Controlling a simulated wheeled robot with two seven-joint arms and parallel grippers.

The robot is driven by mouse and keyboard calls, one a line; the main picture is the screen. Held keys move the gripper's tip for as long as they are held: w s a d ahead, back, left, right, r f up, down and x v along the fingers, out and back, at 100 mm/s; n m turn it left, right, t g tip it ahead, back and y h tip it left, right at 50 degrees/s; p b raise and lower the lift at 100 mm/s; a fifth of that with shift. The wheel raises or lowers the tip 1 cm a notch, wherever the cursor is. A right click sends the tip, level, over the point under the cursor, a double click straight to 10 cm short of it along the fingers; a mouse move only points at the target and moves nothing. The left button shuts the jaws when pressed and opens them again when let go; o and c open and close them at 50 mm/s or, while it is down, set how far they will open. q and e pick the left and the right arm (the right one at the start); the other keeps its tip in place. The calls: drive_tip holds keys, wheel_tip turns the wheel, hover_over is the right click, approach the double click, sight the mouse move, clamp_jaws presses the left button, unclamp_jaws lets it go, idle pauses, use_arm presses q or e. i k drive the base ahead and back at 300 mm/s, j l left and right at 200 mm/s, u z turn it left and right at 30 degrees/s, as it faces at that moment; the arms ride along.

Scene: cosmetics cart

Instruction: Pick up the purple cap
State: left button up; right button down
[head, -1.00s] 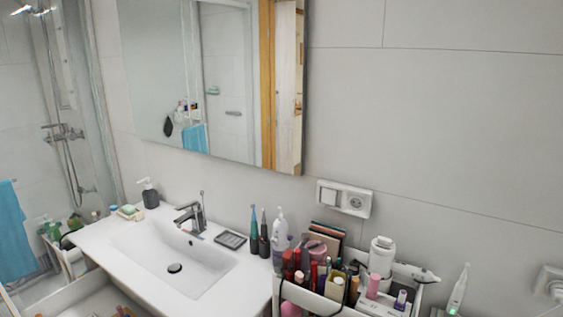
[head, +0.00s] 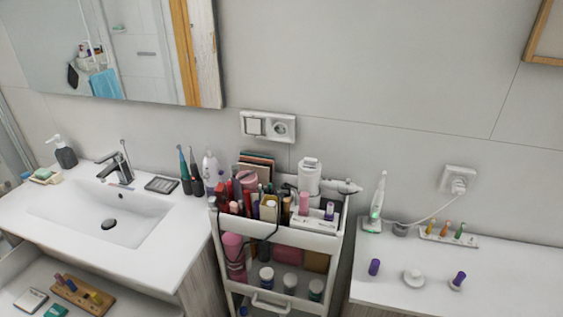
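Several small purple pieces are in the head view. One purple cap-like piece (head: 374,267) stands by itself on the white counter (head: 500,271) at the right. Another purple piece (head: 459,278), slightly tilted, sits on a pale base farther right on the same counter. A small purple-topped item (head: 329,210) stands in the top tray of the white cart (head: 284,235). I cannot tell for certain which one is the purple cap. Neither of my grippers is in view.
A round white piece (head: 413,278) lies between the two purple pieces on the counter. An electric toothbrush on a charger (head: 377,203) and a holder with coloured brush heads (head: 448,238) stand behind. The cart is crowded with cosmetics. The sink (head: 105,212) is at the left.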

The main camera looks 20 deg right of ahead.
sight(374, 267)
drive_tip(key=z, duration=1.25)
